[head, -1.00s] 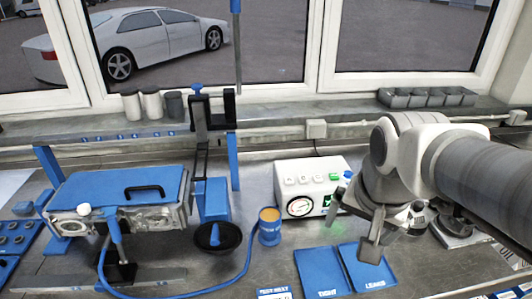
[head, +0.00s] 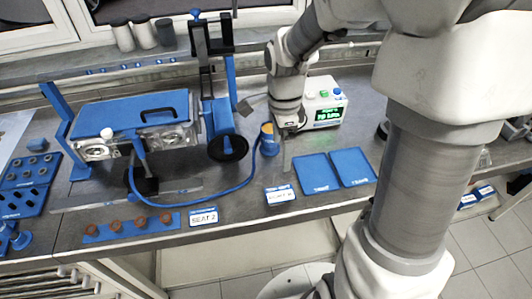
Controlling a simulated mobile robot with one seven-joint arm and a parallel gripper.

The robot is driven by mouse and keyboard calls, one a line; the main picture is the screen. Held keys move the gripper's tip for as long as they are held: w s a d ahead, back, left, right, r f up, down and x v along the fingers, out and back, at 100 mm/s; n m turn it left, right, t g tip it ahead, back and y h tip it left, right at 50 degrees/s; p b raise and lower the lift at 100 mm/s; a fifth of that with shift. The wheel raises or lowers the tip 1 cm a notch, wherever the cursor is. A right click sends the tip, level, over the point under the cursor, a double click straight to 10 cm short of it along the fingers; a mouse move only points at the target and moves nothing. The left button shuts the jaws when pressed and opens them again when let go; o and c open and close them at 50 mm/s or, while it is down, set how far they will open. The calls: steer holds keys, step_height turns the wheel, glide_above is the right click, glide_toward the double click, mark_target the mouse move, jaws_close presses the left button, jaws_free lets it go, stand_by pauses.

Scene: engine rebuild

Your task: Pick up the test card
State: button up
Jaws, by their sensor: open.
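A small white card with blue edging and dark print (head: 279,195) lies near the front of the bench, just left of two blue trays. A second white card reading "SEAT 2" (head: 204,217) lies further left, near the front edge. The pictures do not settle which of these is the test card. My gripper (head: 287,153) is open and points down over the bench, behind the first card and apart from it. Only part of its fingers shows clearly.
Blue trays (head: 318,174) lie right of the first card. A blue cup (head: 268,142) stands close left of my gripper, with a blue hose (head: 237,188) curving past. The white tester (head: 324,105) stands behind. A blue strip with orange-brown pieces (head: 130,227) lies front left.

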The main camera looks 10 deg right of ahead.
glide_above(280, 194)
steer(key=f, duration=1.1)
steer(key=shift+w+a+f, duration=0.15)
steer(key=shift+w+f, duration=0.05)
steer(key=shift+f, duration=0.1)
steer(key=shift+s+f+p, duration=0.1)
steer(key=shift+f+p, duration=0.35)
steer(key=shift+f, duration=2.2)
steer(key=c, duration=1.3)
steer(key=shift+c, duration=0.2)
steer(key=shift+r, duration=0.2)
